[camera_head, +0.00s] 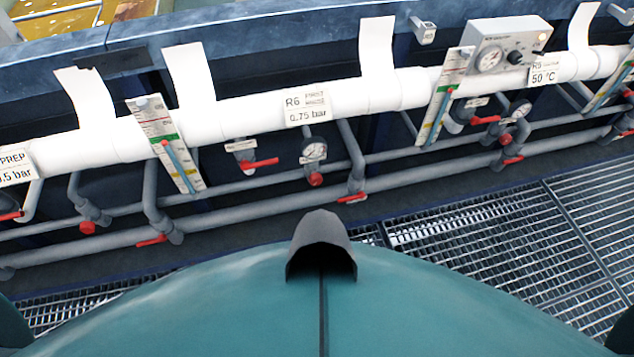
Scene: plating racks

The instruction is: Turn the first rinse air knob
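A white label reading R6 FIRST RINSE 0.75 bar (307,107) sits on the long white pipe. Below it hangs a round pressure gauge (314,150) with a small red knob (315,180) at its underside. The knob is small in the picture, and its turn position cannot be read, nor can the gauge needle. Neither of my grippers shows in the head view, and nothing touches the knob.
Red lever handles (260,163) and (352,198) flank the knob. Grey pipes (270,207) run below it. A sight tube panel (166,143) stands left, a control box (507,50) upper right. Metal grating (480,245) covers the floor. My teal body fills the bottom.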

